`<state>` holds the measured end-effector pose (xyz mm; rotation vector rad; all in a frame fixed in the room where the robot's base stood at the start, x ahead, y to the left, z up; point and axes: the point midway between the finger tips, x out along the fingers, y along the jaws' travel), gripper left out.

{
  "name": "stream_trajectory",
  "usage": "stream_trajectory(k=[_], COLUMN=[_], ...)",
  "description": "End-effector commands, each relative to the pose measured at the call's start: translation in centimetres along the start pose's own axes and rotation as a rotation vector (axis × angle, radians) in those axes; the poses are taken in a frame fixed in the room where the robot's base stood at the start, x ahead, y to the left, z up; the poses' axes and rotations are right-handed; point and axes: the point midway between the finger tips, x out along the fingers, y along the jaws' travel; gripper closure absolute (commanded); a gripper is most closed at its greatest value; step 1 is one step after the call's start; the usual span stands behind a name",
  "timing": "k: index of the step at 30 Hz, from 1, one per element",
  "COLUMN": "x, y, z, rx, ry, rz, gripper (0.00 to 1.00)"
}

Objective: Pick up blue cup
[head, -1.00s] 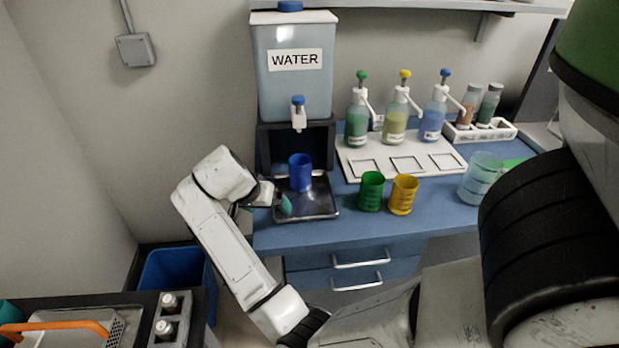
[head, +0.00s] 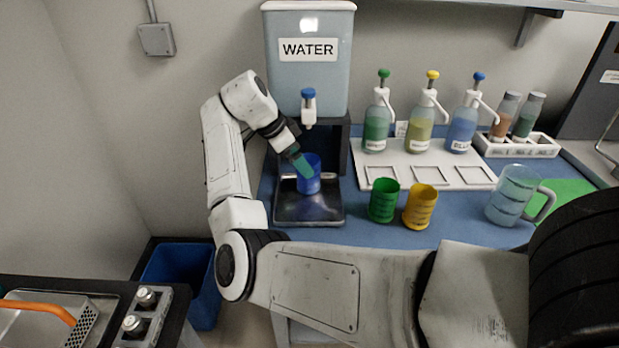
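The blue cup (head: 312,181) stands upright on the dark drip tray (head: 322,212) under the water dispenser's tap. My gripper (head: 304,168) reaches in from the upper left, and its teal finger overlaps the cup's rim and near left side in the picture. Only one finger shows clearly. I cannot tell whether it touches the cup, goes inside it or passes in front of it, nor how wide the gripper is.
The water dispenser (head: 309,75) stands behind the cup. A green cup (head: 384,203) and a yellow cup (head: 421,208) stand to the right, with a clear pitcher (head: 512,197) further right. Pump bottles stand on a white tray (head: 400,182). A blue bin (head: 180,268) is at lower left.

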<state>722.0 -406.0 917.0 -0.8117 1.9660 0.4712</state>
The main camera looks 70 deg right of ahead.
Motion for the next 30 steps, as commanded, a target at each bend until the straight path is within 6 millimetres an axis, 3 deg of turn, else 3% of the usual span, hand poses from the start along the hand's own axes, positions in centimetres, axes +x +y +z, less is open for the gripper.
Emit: stream_trajectory(k=[15, 24, 30], x=[6.0, 6.5, 6.4], y=[-0.5, -0.5, -0.5], z=[0.0, 0.0, 0.0], rx=[-0.001, -0.001, -0.001], ry=[0.0, 0.0, 0.0], rz=[0.0, -0.001, -0.001], gripper=[0.07, 0.07, 0.26])
